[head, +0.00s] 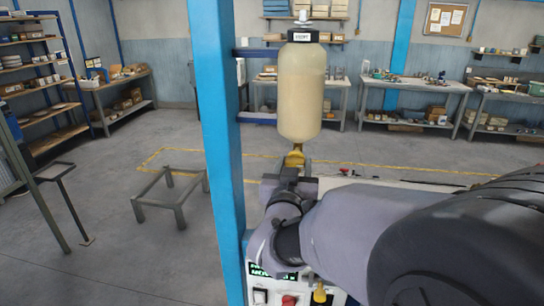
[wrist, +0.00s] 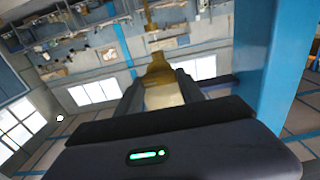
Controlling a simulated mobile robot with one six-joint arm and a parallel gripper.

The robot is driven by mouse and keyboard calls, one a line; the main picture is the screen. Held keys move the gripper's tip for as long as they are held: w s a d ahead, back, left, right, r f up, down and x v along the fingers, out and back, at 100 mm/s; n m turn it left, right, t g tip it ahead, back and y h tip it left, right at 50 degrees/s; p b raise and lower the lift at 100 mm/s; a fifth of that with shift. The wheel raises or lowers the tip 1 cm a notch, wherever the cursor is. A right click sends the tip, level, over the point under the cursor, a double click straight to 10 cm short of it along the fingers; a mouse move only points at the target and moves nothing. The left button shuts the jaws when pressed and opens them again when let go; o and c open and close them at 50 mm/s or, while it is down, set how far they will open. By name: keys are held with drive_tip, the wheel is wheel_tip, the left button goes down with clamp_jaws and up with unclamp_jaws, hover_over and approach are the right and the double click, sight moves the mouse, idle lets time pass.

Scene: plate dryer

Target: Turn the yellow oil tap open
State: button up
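The yellow oil tap (head: 295,157) hangs under the tall cream oil bottle (head: 302,92), which has a black cap with a white label. My gripper (head: 291,172) is right below the tap and reaches up to it. In the wrist view the yellow tap (wrist: 158,70) stands between the two fingers of my gripper (wrist: 162,92). The yellow part fills the gap between them, with no clear space at either side. The fingers look shut on it. My arm hides part of the machine below, and the exact contact surfaces are hidden.
A blue post (head: 216,150) stands close to the left of the bottle and tap. Below is a white control panel with a green display (head: 271,271), a red knob (head: 289,300) and another small yellow tap (head: 320,293). A low metal frame (head: 170,195) stands on the floor at left.

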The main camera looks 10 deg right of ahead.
drive_tip(key=c, duration=0.4)
drive_tip(key=shift+f+m+b, duration=0.15)
drive_tip(key=shift+m+b, duration=0.15)
drive_tip(key=shift+b, duration=0.4)
drive_tip(key=m+b, duration=1.7)
drive_tip(key=b, duration=0.1)
drive_tip(key=shift+d+f, duration=0.1)
drive_tip(key=shift+d, duration=0.05)
drive_tip(key=shift+m, duration=0.3)
drive_tip(key=o, duration=1.4)
drive_tip(key=shift+c, duration=0.2)
